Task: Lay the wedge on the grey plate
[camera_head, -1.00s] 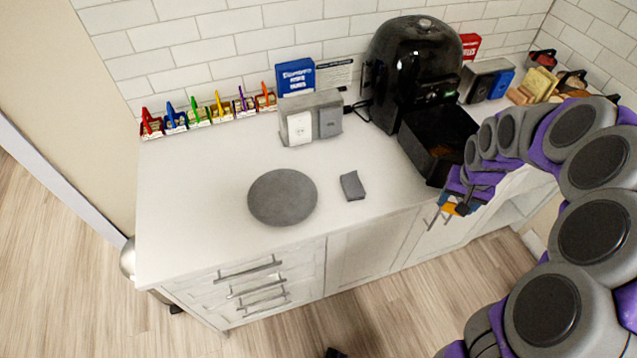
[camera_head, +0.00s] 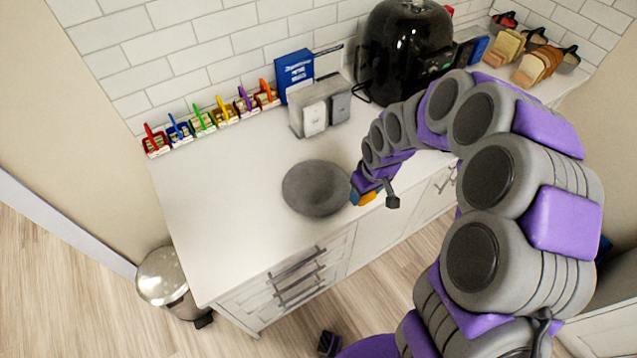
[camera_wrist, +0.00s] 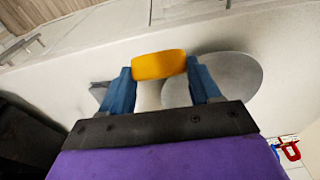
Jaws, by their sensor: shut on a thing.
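The wedge (camera_wrist: 159,65) is a small orange-yellow piece, held between the two blue fingers of my gripper (camera_wrist: 160,76). In the head view the wedge (camera_head: 368,198) shows as an orange patch at the tip of my gripper (camera_head: 363,192). The grey plate (camera_head: 312,188) is round and lies bare on the white counter. My gripper is at the plate's right edge in the head view; its height above the counter is hard to tell. In the wrist view the plate (camera_wrist: 235,82) lies behind and right of the right finger.
A small grey piece (camera_wrist: 98,90) lies on the counter beside the plate. A grey toaster (camera_head: 312,110), a blue box (camera_head: 295,75), a row of coloured holders (camera_head: 210,120) and a black air fryer (camera_head: 405,45) stand along the wall. Counter left of the plate is clear.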

